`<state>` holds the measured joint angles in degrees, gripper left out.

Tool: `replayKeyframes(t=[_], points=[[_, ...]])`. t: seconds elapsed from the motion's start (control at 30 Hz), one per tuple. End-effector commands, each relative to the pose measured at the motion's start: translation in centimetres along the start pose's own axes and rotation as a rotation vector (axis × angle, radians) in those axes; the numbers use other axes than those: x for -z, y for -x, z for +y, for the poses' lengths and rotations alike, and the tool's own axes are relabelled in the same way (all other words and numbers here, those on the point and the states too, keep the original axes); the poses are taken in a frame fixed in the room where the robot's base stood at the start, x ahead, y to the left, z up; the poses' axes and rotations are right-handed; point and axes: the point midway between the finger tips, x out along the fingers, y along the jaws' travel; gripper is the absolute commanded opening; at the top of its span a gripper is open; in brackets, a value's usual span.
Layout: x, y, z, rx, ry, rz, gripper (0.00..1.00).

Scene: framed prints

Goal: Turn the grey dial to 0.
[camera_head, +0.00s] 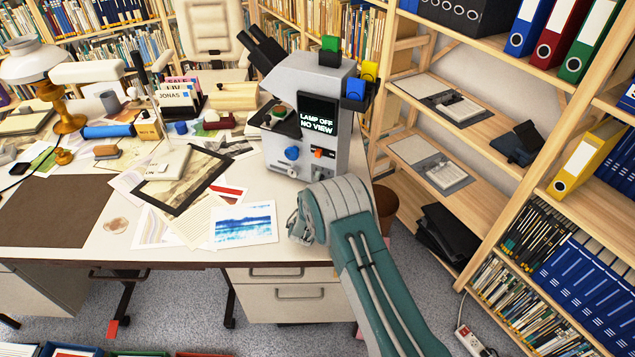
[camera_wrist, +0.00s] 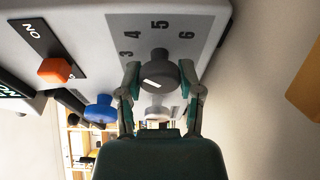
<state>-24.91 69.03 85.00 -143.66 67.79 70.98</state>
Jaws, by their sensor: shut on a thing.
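The grey dial (camera_wrist: 157,72) sits on a grey scale plate in the wrist view, with the numbers 3, 4, 5 and 6 around it. A short white mark shows on its face; which number it points to I cannot tell. My gripper (camera_wrist: 160,77) has one finger on each side of the dial and is shut on it. In the head view the dial and my fingers are not clearly seen, and my arm covers the lower right of the grey machine (camera_head: 345,95). Its screen (camera_head: 318,114) reads "LAMP OFF NO VIEW".
An orange switch (camera_wrist: 55,71) and a blue knob (camera_wrist: 100,108) are close to my left finger in the wrist view. The desk (camera_head: 80,232) holds papers, prints and a lamp (camera_head: 45,75). Wooden shelves (camera_head: 505,215) stand to the right of the machine.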

Motion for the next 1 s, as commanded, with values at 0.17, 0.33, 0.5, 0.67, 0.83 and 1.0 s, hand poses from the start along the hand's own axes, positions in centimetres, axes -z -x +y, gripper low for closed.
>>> replayKeyframes(t=[0.17, 0.33, 0.5, 0.67, 0.83, 1.0], points=[[-0.34, 0.01, -0.41, 0.036, 0.114, -0.005, 0.00], [-0.37, 0.01, -0.41, 0.070, 0.263, -0.004, 0.00], [-0.40, 0.02, -0.44, 0.106, 0.421, -0.004, 0.00], [-0.42, 0.03, -0.47, 0.139, 0.569, -0.003, 0.00], [-0.41, 0.01, -0.43, 0.173, 0.726, -0.002, 0.00], [-0.43, -0.02, -0.38, 0.208, 0.882, -0.003, 0.00]])
